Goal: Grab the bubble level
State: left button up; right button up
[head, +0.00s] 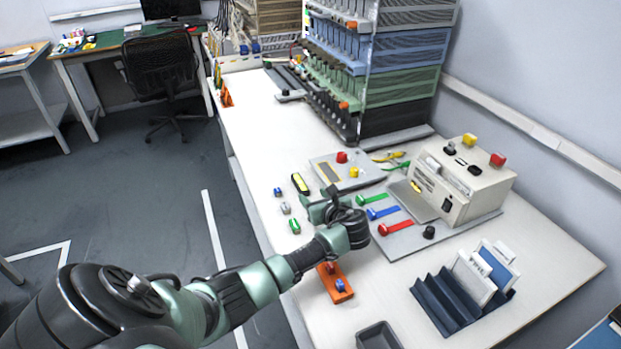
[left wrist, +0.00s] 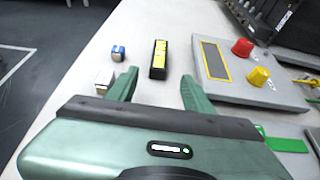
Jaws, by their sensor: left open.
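The bubble level, a small black bar with a yellow-green face, lies on the white bench (head: 262,150). It shows in the head view (head: 299,183) and, upright in the picture, in the left wrist view (left wrist: 159,59). My left gripper (head: 318,197) reaches in over the bench, close to the level on its near right side. In the left wrist view my left gripper (left wrist: 158,78) is open with nothing between its fingers. The level lies just ahead of the fingertips, between their lines. My right gripper is not in view.
Small blue (head: 277,192), white (head: 285,208) and green (head: 295,226) blocks lie left of the gripper. A grey panel with a red knob (head: 342,157) and a yellow knob (head: 354,172) lies right of the level. An orange holder (head: 335,284) lies nearer.

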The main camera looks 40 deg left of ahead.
aim_at(304, 189)
pick_arm(q)
jog(key=b+x, duration=0.1)
jog(key=x, duration=0.6)
jog(key=shift+s, duration=0.1)
jog(key=shift+w+a+f, duration=0.15)
jog(key=shift+w+a, duration=0.05)
jog(key=shift+a, duration=0.2)
grip_shut()
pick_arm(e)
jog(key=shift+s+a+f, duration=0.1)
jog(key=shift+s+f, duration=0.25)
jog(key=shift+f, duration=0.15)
